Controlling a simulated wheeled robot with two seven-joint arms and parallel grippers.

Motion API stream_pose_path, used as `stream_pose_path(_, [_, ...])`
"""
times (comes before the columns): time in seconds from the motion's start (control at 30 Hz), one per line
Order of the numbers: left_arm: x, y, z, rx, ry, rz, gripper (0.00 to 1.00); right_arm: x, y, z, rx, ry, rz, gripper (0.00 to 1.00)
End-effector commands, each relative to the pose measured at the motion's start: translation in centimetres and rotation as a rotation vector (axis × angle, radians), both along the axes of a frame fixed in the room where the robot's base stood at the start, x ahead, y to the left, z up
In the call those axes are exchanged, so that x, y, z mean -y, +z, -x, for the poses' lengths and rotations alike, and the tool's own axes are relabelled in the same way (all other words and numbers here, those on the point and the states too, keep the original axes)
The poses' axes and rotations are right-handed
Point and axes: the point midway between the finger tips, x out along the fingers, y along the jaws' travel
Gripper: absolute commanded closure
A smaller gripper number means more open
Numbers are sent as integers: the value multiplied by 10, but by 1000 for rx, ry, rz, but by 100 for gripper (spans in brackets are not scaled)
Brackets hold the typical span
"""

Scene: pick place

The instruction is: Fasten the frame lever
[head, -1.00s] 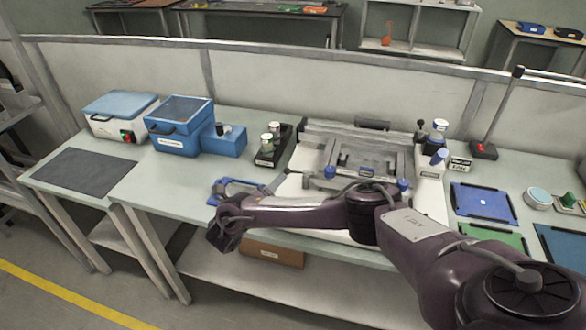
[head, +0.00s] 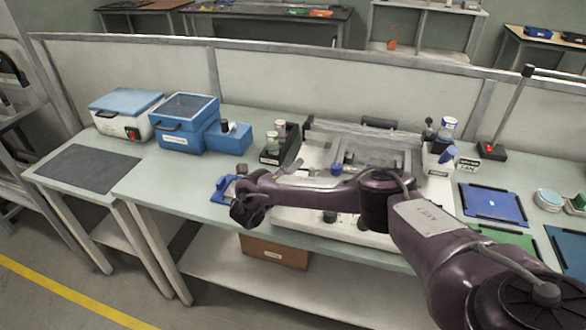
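The white printer-like machine with a grey metal frame (head: 345,140) stands on the bench, right of centre. A blue knob (head: 336,169) shows at the frame's front left. My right arm crosses in front of the machine and hides much of its front, so I cannot make out the frame lever for sure. My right gripper (head: 240,208) is at the bench's front edge, left of the machine, in front of a blue tool or holder (head: 222,187). Its fingers are dark and small, so I cannot tell whether they are open. My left gripper is not in view.
A blue lidded box (head: 184,122) and a white box with a blue lid (head: 125,115) stand at the left. A black tray with jars (head: 273,150) is beside the machine. A cardboard box (head: 275,250) sits below.

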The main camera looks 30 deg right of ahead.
Motion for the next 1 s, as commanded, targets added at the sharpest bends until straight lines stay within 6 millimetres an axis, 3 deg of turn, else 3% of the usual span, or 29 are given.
stream_pose_path(0.13, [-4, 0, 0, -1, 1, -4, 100, 0, 0, 0, -1, 1, -2, 100])
stream_pose_path(0.43, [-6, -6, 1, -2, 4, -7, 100, 1, -2, -5, 1, -94, -3, 100])
stream_pose_path(0.73, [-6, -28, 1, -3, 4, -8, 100, 9, -3, -11, 1, -277, -1, 100])
stream_pose_path(1.0, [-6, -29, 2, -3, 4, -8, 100, 10, 0, -12, -1, -304, -2, 100])
